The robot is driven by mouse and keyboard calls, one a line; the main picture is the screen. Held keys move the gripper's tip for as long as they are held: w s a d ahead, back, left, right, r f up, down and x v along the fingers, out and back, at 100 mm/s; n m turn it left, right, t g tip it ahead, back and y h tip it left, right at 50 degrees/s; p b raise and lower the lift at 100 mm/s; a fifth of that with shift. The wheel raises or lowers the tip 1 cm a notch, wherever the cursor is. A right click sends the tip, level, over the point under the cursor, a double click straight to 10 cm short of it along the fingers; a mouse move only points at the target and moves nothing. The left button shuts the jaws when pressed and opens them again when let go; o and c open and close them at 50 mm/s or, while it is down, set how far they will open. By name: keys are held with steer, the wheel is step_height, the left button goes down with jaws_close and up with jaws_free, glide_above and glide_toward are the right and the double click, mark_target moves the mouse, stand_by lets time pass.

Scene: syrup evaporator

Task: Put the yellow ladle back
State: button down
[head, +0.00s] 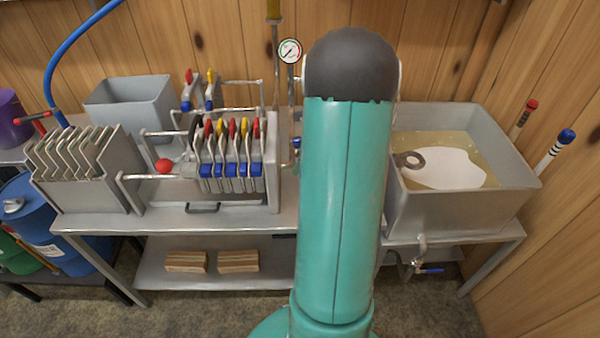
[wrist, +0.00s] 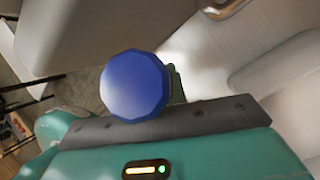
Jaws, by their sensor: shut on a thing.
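I cannot make out a yellow ladle in either view. In the wrist view, a round, faceted blue end (wrist: 133,85) sits right at my gripper (wrist: 172,90). The gripper is shut on this blue-ended thing, which hides most of the fingers. The rest of the held thing is hidden. In the head view my teal arm hides the gripper. A grey ring-like piece (head: 410,160) shows just right of the arm, over the pan; I cannot tell whether it belongs to the held thing.
A grey metal pan (head: 512,212) with yellowish liquid and a white patch stands on the right. A red-topped handle (head: 524,118) and blue-topped handle (head: 553,150) stand by the right wall. A plate filter press (head: 232,158) fills the bench left of my arm.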

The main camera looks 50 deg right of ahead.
steer(key=shift+w+d+f, duration=0.1)
steer(key=shift+w+f, duration=0.05)
steer(key=shift+f, duration=0.8)
steer(key=shift+w+d+f, duration=0.1)
steer(key=shift+f, duration=0.95)
